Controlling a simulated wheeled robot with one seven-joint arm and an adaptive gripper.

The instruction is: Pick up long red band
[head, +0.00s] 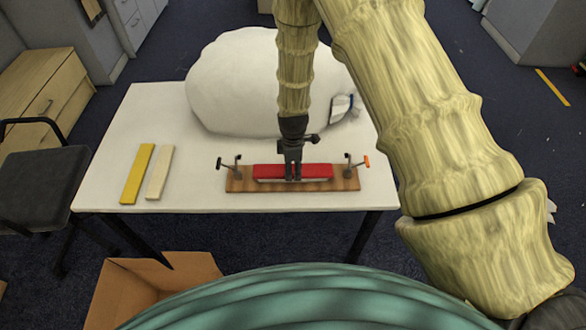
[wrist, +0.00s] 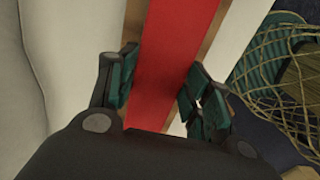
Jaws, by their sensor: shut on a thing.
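The long red band (head: 318,170) lies along a wooden board (head: 345,184) with a metal clamp at each end, near the table's front edge. My gripper (head: 292,176) points straight down over the band's middle and is shut on it. In the wrist view the red band (wrist: 168,60) runs between the two dark green finger pads of my gripper (wrist: 160,88), one pad on each side. The band still appears to rest at the board; I cannot tell any gap beneath it.
A yellow strip (head: 138,174) and a cream strip (head: 160,172) lie on the white table (head: 200,160) to the left. A large white rounded mass (head: 232,85) fills the back. The left clamp (head: 229,163) and right clamp (head: 356,163) rise beside the band. An open cardboard box (head: 140,295) stands on the floor.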

